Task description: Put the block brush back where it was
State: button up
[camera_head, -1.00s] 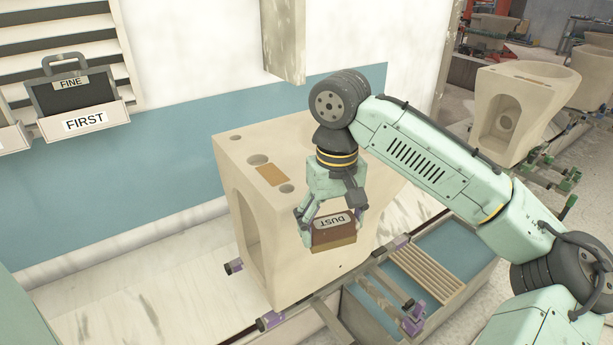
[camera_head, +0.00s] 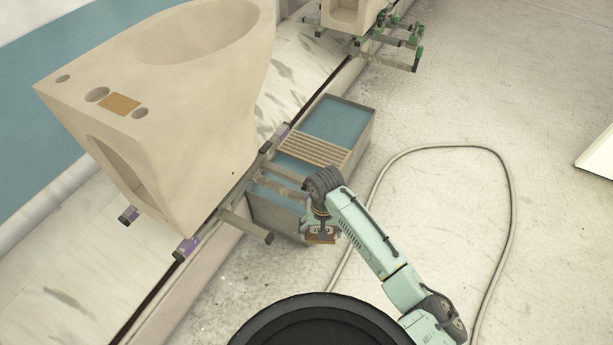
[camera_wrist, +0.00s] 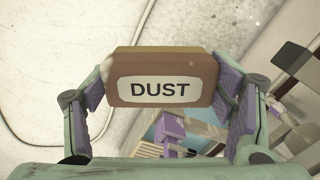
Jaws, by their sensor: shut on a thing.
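My gripper (camera_head: 320,228) is shut on the block brush (camera_head: 320,237), a brown block with a pale "DUST" label. In the wrist view the brush (camera_wrist: 160,70) sits between the two purple finger pads, label facing the camera. In the head view I hold it in the air near the front end of the blue-filled trough, above the floor. No holder marked for the brush shows in the current views.
The trough (camera_head: 352,115) has a slatted rack (camera_head: 314,150) across it. A large unglazed toilet body (camera_head: 185,110) stands on the carousel beside it, with purple-ended clamps (camera_head: 187,248). A hose (camera_head: 510,200) loops over open floor. A black round shape (camera_head: 320,325) is at the bottom.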

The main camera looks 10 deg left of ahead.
jog(key=shift+m, duration=0.4)
jog(key=f, duration=0.1)
jog(key=d+f, duration=0.2)
jog(key=shift+w+f, duration=0.25)
jog(key=shift+f, duration=0.1)
jog(key=shift+w+d, duration=0.1)
jog(key=shift+w, duration=0.05)
